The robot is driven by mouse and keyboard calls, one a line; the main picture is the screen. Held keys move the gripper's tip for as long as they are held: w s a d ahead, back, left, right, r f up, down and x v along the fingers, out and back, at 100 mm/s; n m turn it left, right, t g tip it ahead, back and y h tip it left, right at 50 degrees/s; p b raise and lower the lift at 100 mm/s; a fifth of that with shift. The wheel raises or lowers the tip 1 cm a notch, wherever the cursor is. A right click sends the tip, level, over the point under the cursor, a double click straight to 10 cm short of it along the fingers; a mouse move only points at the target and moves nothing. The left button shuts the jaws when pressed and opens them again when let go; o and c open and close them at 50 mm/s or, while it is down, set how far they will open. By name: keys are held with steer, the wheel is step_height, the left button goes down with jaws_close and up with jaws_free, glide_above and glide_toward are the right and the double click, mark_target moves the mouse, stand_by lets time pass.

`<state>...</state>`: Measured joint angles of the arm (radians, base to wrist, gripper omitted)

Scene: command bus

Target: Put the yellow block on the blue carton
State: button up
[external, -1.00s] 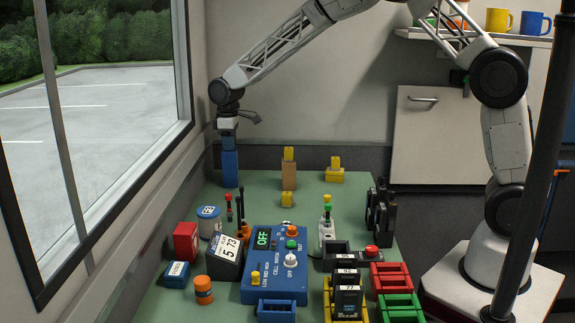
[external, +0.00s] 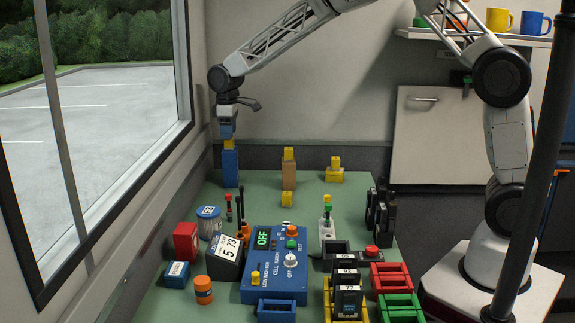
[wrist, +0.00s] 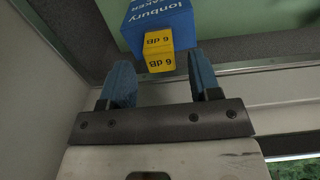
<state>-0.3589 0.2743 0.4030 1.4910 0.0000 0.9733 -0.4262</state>
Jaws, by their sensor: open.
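The blue carton (external: 230,168) stands upright at the far left of the green table, and it also shows in the wrist view (wrist: 136,32). A yellow block (external: 228,144), marked "6 dB" in the wrist view (wrist: 159,62), rests on top of the carton. My gripper (external: 227,135) is just above the block. In the wrist view its blue fingers (wrist: 159,72) are spread apart, with a gap on both sides of the block, and hold nothing.
A tan carton with a yellow block on top (external: 288,154) stands to the right, beside stacked yellow pieces (external: 335,174). Another yellow block (external: 286,199) lies nearer. A blue control box (external: 275,265), cans and coloured trays fill the front. The window wall is close on the left.

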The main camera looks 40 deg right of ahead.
step_height(320, 180, up, 8)
stand_by(0.5)
steer(key=shift+r, duration=0.1)
stand_by(0.6)
steer(key=s+d+r+m, duration=0.1)
steer(key=s+d+r, duration=0.3)
steer(key=s+d, duration=0.35)
steer(key=s+d+r+m+t, duration=0.1)
steer(key=s+d+r+m, duration=0.1)
steer(key=s+d+r, duration=0.35)
steer(key=s+d+r+m, duration=0.1)
steer(key=s+d+r, duration=0.1)
steer(key=s+d, duration=0.65)
steer(key=s+d+f+m, duration=0.1)
steer(key=s+d, duration=0.2)
steer(key=s, duration=0.7)
steer(key=s+d+f+m+t, duration=0.1)
steer(key=s+d+f+m, duration=0.1)
steer(key=s, duration=0.9)
steer(key=s+d+f+m, duration=0.2)
steer(key=s+d, duration=0.3)
steer(key=s, duration=0.6)
steer(key=shift+t, duration=0.3)
